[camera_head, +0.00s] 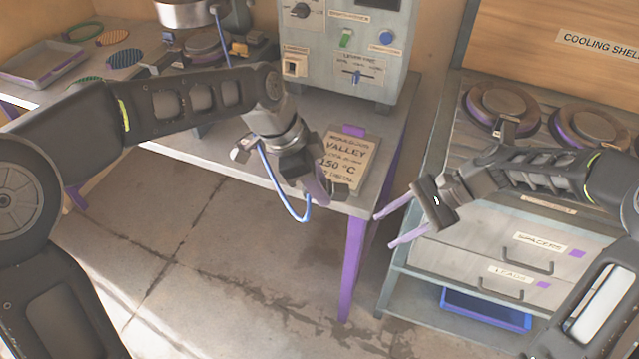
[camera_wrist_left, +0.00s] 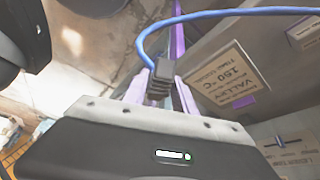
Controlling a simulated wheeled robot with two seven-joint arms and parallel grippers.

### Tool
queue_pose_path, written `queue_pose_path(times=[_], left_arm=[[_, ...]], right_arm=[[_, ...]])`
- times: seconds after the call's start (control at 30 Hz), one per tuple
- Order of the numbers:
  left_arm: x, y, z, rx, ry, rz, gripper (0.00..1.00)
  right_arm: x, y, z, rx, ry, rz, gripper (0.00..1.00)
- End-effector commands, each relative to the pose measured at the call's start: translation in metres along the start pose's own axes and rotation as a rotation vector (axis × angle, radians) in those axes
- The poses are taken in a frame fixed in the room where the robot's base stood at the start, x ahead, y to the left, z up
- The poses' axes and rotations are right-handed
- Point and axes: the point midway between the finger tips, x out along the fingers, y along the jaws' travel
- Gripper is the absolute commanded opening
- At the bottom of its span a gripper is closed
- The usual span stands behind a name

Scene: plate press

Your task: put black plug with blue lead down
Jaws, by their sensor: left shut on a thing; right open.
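My left gripper (camera_head: 318,190) is above the front edge of the grey table, beside a card reading "VALLEY 150 °C" (camera_head: 347,160). In the left wrist view its two purple fingers are shut on the black plug (camera_wrist_left: 161,80). The blue lead (camera_wrist_left: 205,13) leaves the plug and arcs up and to the right in that view. In the head view the blue lead (camera_head: 287,207) hangs in a loop below the gripper, and the plug is hidden. My right gripper (camera_head: 388,227) is open and empty, in front of the drawer unit.
The control box (camera_head: 345,45) with knobs and a socket-like opening stands at the back of the table (camera_head: 385,150). The drawer unit (camera_head: 480,240) with round plates on top stands to the right. A gap of bare floor lies between them. A tray (camera_head: 50,75) is at the far left.

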Motion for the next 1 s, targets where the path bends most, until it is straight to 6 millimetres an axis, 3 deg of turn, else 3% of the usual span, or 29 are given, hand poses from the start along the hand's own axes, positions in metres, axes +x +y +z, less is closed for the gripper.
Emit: queue_pose_path(times=[0.03, 0.2, 0.3, 0.43, 0.5, 0.63, 1.0], left_arm=[[0.000, 0.000, 0.000, 0.000, 0.000, 0.000, 0.00], [0.000, 0.000, 0.000, 0.000, 0.000, 0.000, 0.00], [0.000, 0.000, 0.000, 0.000, 0.000, 0.000, 0.00], [0.000, 0.000, 0.000, 0.000, 0.000, 0.000, 0.00], [0.000, 0.000, 0.000, 0.000, 0.000, -0.001, 0.00], [0.000, 0.000, 0.000, 0.000, 0.000, -0.001, 0.00], [0.000, 0.000, 0.000, 0.000, 0.000, 0.000, 0.00]], right_arm=[[0.027, 0.011, -0.006, -0.046, 0.023, 0.028, 0.51], [0.116, 0.057, -0.027, -0.189, 0.141, 0.107, 0.51], [0.163, 0.093, -0.032, -0.314, 0.212, 0.169, 0.51], [0.208, 0.143, -0.028, -0.510, 0.295, 0.246, 0.51], [0.222, 0.166, -0.024, -0.611, 0.331, 0.279, 0.51], [0.234, 0.191, -0.016, -0.744, 0.374, 0.314, 0.51], [0.237, 0.201, -0.013, -0.814, 0.402, 0.325, 0.51]])
